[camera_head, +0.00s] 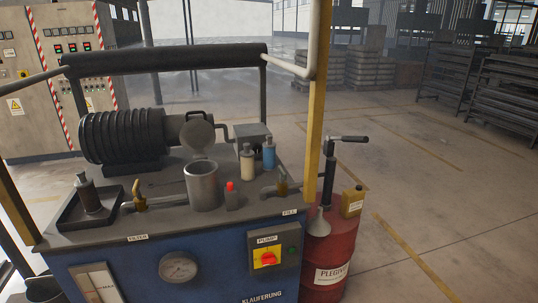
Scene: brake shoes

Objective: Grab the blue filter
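A small blue cylinder with a dark top, which looks like the blue filter (269,156), stands upright on the dark top of a blue machine (218,222), toward its back right. A similar cream cylinder (247,164) stands just to its left, slightly nearer. A grey box (250,133) is close behind them. Neither of my grippers is in view.
An open metal cup (202,188) with a raised lid stands left of the cylinders. A yellow post (316,125) rises at right, beside a red drum (329,248). A dark bar (165,58) spans the back.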

